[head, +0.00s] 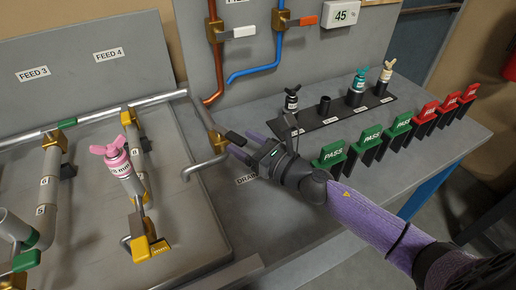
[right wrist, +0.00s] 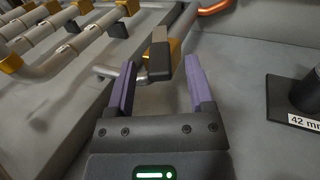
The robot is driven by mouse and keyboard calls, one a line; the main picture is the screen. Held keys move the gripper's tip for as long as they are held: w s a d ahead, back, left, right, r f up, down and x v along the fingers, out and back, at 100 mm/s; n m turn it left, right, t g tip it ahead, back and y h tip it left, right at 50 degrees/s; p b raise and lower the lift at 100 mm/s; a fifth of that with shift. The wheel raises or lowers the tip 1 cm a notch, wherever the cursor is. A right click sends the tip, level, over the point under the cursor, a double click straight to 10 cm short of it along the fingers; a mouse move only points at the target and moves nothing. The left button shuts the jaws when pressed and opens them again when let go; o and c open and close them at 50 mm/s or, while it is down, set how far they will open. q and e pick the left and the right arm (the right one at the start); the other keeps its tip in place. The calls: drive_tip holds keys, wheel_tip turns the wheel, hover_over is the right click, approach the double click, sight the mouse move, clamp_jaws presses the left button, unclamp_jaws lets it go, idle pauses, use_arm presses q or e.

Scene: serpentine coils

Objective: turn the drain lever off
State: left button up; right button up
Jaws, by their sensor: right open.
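The drain lever (head: 233,137) has a dark grip and sits on a brass valve (head: 215,138) above a bent grey outlet pipe (head: 203,168). The "DRAIN" label (head: 245,180) on the bench is partly hidden by my right gripper (head: 243,145). My right gripper is open, with its purple fingers close around the lever's end. In the right wrist view, the lever's dark grip (right wrist: 160,62) stands between the two spread fingers (right wrist: 158,72), with gaps showing on both sides. My left gripper is not in view.
Green PASS tags (head: 371,138) and red tags (head: 448,103) stand right of my right arm. Behind them is a black rack (head: 335,115) with bottles. A pink-capped bottle (head: 118,165) stands among the pipes at left. Red and blue pipes with valves (head: 280,20) are on the back panel.

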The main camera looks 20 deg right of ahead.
drive_tip(key=b+v, duration=0.1)
drive_tip(key=v, duration=0.5)
drive_tip(key=shift+s+d+f, duration=0.1)
drive_tip(key=shift+s, duration=0.15)
drive_tip(key=shift+s+d, duration=0.2)
drive_tip(key=shift+s, duration=0.2)
drive_tip(key=shift+c, duration=0.3)
